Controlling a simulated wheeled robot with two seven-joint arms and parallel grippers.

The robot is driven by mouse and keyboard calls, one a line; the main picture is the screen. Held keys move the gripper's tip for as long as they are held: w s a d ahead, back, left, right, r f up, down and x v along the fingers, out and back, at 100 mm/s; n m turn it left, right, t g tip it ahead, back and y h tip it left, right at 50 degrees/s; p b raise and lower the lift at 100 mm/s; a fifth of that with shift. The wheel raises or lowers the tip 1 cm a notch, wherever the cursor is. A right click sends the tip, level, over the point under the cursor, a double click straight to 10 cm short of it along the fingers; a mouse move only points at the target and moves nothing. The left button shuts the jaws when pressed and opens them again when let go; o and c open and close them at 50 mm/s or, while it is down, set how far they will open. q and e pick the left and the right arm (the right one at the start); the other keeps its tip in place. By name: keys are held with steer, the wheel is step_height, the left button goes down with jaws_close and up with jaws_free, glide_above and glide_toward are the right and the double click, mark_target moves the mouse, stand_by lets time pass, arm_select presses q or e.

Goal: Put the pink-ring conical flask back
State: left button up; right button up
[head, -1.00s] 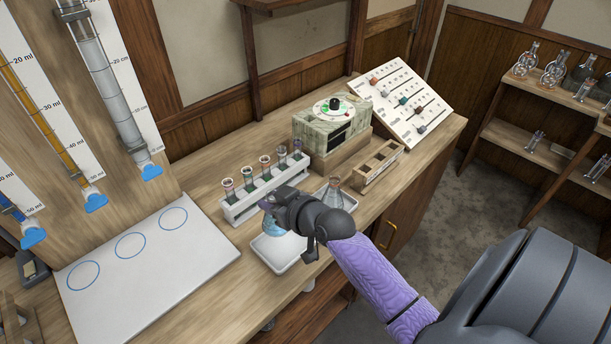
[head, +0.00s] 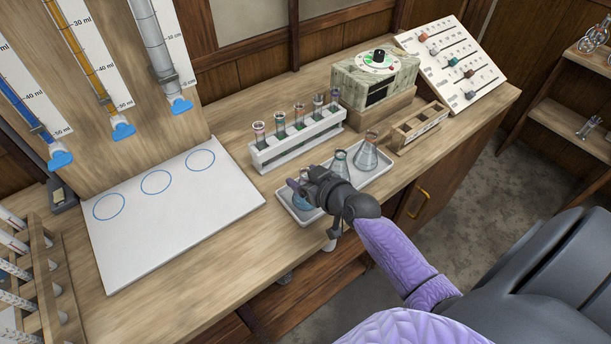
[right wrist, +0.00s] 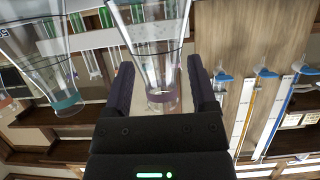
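Three conical flasks stand in or over the white tray (head: 292,212) on the bench. In the head view these look like the middle flask (head: 340,164) and far flask (head: 366,154). My left gripper is not in view.
A test-tube rack (head: 298,144) stands just behind the tray. A dial box (head: 375,78) and wooden holder (head: 420,128) are at the right. A white board with blue circles (head: 170,225) lies left, its circles empty. Burettes (head: 88,50) hang above it.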

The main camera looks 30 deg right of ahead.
steer(key=shift+r, duration=0.1)
steer(key=shift+s+r, duration=0.15)
steer(key=shift+r, duration=0.05)
steer(key=a+p+v, duration=0.1)
steer(key=p+v, duration=0.2)
steer(key=v, duration=0.8)
steer(key=s+f+g+h, duration=0.1)
steer(key=s+f+g, duration=0.3)
steer(key=f, duration=0.5)
steer(key=s+f+g, duration=0.2)
steer(key=s+f, duration=0.3)
steer(key=f, duration=0.4)
steer(key=s+a+f+n+g, duration=0.1)
steer(key=s+a+f+g, duration=0.2)
steer(key=s, duration=0.6)
steer(key=s+a+f+g, duration=0.3)
steer(key=s+f, duration=0.5)
steer(key=s, duration=0.1)
steer(key=shift+s+a+f+n+g, duration=0.25)
steer(key=shift+f+n+g, duration=0.05)
steer(key=shift+f+n, duration=0.1)
step_height(320, 180, down, 5)
steer(key=b, duration=0.5)
steer(key=shift+s, duration=0.2)
